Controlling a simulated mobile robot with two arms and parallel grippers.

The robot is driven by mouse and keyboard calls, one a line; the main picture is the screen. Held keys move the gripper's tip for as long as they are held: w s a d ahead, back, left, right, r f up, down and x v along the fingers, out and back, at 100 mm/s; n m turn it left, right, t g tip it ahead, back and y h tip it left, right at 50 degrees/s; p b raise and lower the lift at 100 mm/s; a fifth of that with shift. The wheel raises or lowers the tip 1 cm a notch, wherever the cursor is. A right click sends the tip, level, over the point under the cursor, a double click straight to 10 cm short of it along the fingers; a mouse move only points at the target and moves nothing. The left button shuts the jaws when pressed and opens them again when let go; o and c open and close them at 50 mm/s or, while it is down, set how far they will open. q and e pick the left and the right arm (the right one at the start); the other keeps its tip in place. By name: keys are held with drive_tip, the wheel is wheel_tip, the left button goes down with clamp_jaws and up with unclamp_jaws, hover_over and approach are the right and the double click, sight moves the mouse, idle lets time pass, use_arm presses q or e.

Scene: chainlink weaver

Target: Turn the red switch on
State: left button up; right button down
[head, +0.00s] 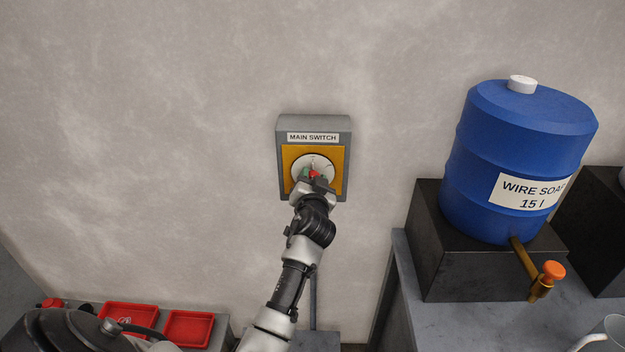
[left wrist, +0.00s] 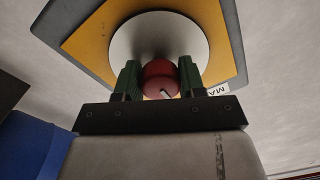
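The red switch is a round red knob (left wrist: 160,78) on a white disc (left wrist: 158,45) with a yellow plate behind it. In the head view the knob (head: 315,174) shows only in part, behind my left gripper. The grey box (head: 313,124) on the wall is labelled MAIN SWITCH. My left gripper (left wrist: 159,80) has its green fingers on both sides of the knob, and they appear to touch it. A short pale mark shows on the knob in the left wrist view, pointing to the lower right. My right gripper is not in view.
A blue barrel (head: 510,150) with a tap (head: 545,280) stands on a dark block (head: 480,275) on a grey counter (head: 400,255) at the right. Red trays (head: 188,328) lie at the lower left. The wall around the box is bare.

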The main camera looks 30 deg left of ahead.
use_arm(q)
drive_tip(key=shift+c, duration=0.3)
drive_tip(key=m, duration=0.5)
drive_tip(key=shift+m, duration=0.4)
drive_tip(key=m, duration=0.3)
drive_tip(key=shift+m+p, duration=0.3)
drive_tip(key=shift+m, duration=1.3)
drive_tip(key=shift+p, duration=0.3)
drive_tip(key=o, duration=0.9)
